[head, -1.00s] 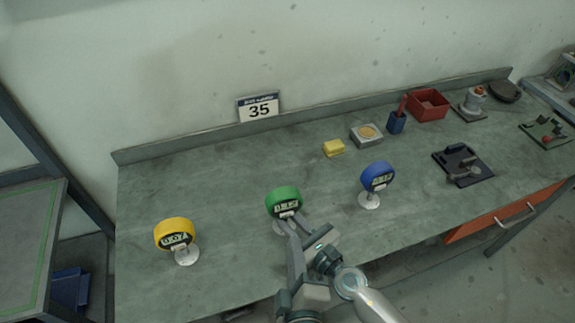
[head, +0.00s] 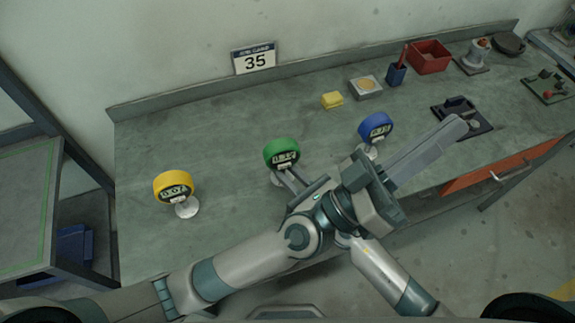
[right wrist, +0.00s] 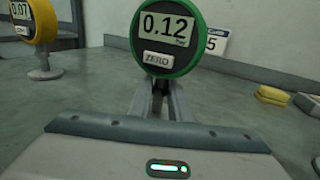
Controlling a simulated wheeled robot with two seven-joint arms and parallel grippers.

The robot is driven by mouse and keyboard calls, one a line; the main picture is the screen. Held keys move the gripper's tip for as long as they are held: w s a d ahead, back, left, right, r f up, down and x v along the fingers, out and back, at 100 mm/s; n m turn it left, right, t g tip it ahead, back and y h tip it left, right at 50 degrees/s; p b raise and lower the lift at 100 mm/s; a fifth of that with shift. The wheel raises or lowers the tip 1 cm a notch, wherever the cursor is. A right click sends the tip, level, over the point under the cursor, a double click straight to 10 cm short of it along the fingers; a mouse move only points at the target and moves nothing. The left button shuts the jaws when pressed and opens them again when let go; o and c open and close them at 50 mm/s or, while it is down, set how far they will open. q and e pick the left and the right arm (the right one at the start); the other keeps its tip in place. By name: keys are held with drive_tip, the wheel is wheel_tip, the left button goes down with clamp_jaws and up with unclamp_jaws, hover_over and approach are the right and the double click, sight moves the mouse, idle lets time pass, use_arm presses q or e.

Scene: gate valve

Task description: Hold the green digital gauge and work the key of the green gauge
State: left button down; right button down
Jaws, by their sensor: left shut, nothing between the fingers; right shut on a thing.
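The green digital gauge (head: 282,152) stands on the bench on a light stand, mostly hidden. The right wrist view shows its display reading 0.12 and its grey ZERO key (right wrist: 158,60) below the display. My right gripper (head: 284,174) is shut on the gauge's stem just under the green head; its fingers also show in the right wrist view (right wrist: 157,90). My left gripper (head: 462,122) is shut and empty. Its fingers point up and right over the bench's front part, away from the green gauge, and its wrist crosses in front of my right arm.
A yellow gauge (head: 173,187) stands to the left and a blue gauge (head: 376,126) to the right, its stand partly hidden behind my left gripper. A black plate with a fitting (head: 448,108) lies near the left fingertips. A yellow block (head: 332,100) lies farther back.

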use_arm(q)
drive_tip(key=s+d+f+m+g+y, duration=0.1)
drive_tip(key=s+d+m+g, duration=0.1)
drive_tip(key=s+m+g, duration=0.4)
drive_tip(key=s+d+f+m+g+y, duration=0.2)
drive_tip(key=s+m+g, duration=0.1)
drive_tip(key=m+g, duration=0.65)
drive_tip(key=a+f+m+g+y, duration=0.1)
drive_tip(key=a+f+m+y, duration=0.4)
drive_tip(key=f+y, duration=0.5)
drive_tip(key=w+a+f+m+t+y, duration=0.3)
drive_tip(key=w+a+f+t+y, duration=0.15)
drive_tip(key=w+a+f, duration=0.2)
drive_tip(key=w+a+r+m+t+y, duration=0.1)
drive_tip(key=w+a+t+y, duration=0.3)
drive_tip(key=w+a, duration=0.5)
drive_tip(key=a+m+y, duration=0.1)
drive_tip(key=y, duration=0.1)
drive_tip(key=shift+w+a+r+t+y, duration=0.25)
drive_tip(key=shift+w+t+y, duration=0.05)
drive_tip(key=shift+w+y, duration=0.05)
drive_tip(key=shift+f, duration=0.15)
